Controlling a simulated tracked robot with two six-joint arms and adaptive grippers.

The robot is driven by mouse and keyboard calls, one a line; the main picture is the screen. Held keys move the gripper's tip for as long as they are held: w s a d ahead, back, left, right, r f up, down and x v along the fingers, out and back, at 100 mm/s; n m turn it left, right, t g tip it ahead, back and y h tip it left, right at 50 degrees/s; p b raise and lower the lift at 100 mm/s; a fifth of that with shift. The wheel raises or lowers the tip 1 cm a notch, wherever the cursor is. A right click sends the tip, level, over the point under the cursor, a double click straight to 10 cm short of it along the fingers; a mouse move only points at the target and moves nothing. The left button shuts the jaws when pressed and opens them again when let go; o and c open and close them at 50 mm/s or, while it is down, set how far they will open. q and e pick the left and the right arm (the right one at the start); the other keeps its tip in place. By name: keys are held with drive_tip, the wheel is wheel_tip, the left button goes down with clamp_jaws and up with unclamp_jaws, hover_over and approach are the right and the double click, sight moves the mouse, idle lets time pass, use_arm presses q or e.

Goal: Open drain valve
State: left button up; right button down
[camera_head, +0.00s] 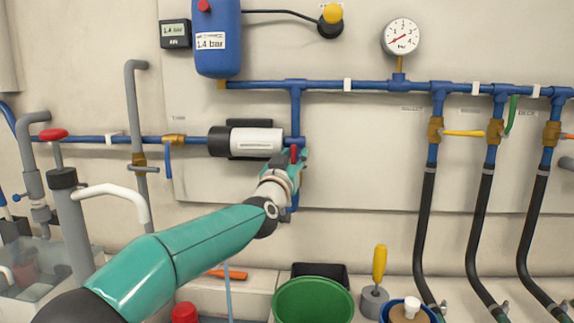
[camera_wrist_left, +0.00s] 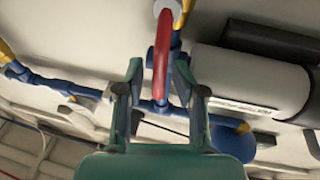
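A red lever (camera_head: 294,153) sits on the blue vertical pipe just right of the white and black pump; no readable label shows which valve it is. In the left wrist view the red lever (camera_wrist_left: 162,55) runs lengthwise, and its lower end lies between my left fingers. My left gripper (camera_head: 297,163) is at this lever. In the wrist view the left gripper (camera_wrist_left: 157,80) is open, its fingers apart with a gap on each side of the lever. The valve body is partly hidden behind the gripper. My right gripper is in neither view.
The pump (camera_head: 256,141) is close to the left of my gripper. A pressure gauge (camera_head: 401,37) and blue tank (camera_head: 218,45) are above. Valves with yellow (camera_head: 463,133), green (camera_head: 512,113) and orange levers are at right.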

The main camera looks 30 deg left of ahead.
use_arm(q)
drive_tip(key=v, duration=0.8)
drive_tip(key=shift+w, duration=0.1)
idle(0.3)
drive_tip(key=shift+f, duration=0.1)
